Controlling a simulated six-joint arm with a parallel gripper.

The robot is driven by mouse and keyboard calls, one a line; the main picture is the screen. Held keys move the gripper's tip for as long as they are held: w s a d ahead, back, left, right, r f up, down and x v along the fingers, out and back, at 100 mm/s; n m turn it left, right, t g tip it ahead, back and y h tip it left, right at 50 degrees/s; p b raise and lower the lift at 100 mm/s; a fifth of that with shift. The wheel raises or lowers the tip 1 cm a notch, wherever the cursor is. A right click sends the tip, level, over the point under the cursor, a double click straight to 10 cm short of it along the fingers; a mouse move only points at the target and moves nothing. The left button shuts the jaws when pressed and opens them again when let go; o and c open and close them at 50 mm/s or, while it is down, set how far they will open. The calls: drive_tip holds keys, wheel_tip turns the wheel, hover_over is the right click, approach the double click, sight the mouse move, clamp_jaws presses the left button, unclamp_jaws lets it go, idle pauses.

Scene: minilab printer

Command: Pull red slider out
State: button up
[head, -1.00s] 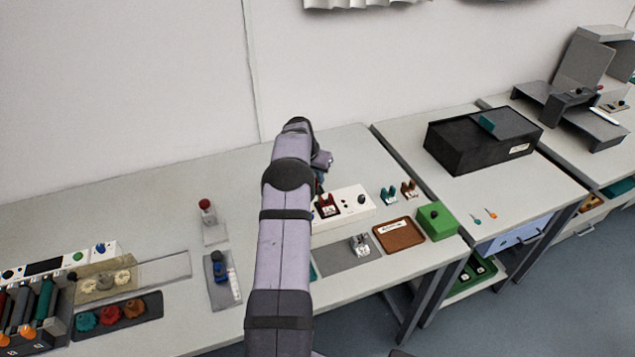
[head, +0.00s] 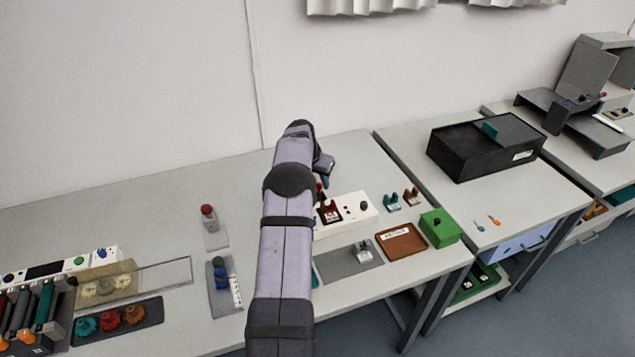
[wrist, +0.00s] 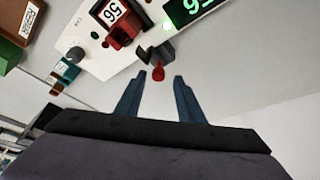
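A white device (head: 352,209) stands on the table just right of my arm. It carries a dark red block with a white label (head: 329,213), which in the wrist view reads as a red block marked 56 (wrist: 117,22). A small red knob (wrist: 158,73) sits on a dark grey piece (wrist: 157,52) at the device's edge. I cannot tell for certain which red part is the slider. My gripper (wrist: 158,97) is open and empty, with the red knob just beyond and between its fingertips, apart from them. In the head view my arm mostly hides the gripper.
Teal (head: 392,202) and brown (head: 411,196) pieces, a brown tray (head: 402,243) and a green box (head: 438,229) stand right of the device. A grey mat (head: 343,262) lies in front. A separate red knob (head: 207,210) stands left of my arm. Table behind is clear.

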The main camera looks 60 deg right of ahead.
drive_tip(key=b+v, duration=0.2)
drive_tip(key=v, duration=0.4)
drive_tip(key=shift+r, duration=0.2)
drive_tip(key=shift+w+a, duration=0.1)
drive_tip(key=shift+a, duration=0.1)
drive_tip(key=w+a+r+n+t+y, duration=0.1)
drive_tip(key=w+a+n, duration=0.45)
drive_tip(key=a, duration=0.95)
drive_tip(key=w+a+r+n+y, duration=0.1)
drive_tip(key=w+a+n, duration=0.2)
drive_tip(key=w+a, duration=0.9)
drive_tip(key=s+a+f+n+y, duration=0.1)
drive_tip(key=s+a+n, duration=0.15)
drive_tip(key=a, duration=0.75)
drive_tip(key=s+a+n, duration=0.2)
drive_tip(key=s+a, duration=0.2)
drive_tip(key=a, duration=0.6)
drive_tip(key=s+a+f+n, duration=0.1)
drive_tip(key=s+a+n, duration=0.1)
drive_tip(key=s+a, duration=0.4)
drive_tip(key=s+a+f+n+g+y, duration=0.1)
drive_tip(key=s+a+f+n, duration=0.1)
drive_tip(key=s+a, duration=0.4)
drive_tip(key=shift+s+a+f+n, duration=0.3)
drive_tip(key=shift+s+a+n, duration=0.05)
drive_tip(key=shift+n, duration=0.15)
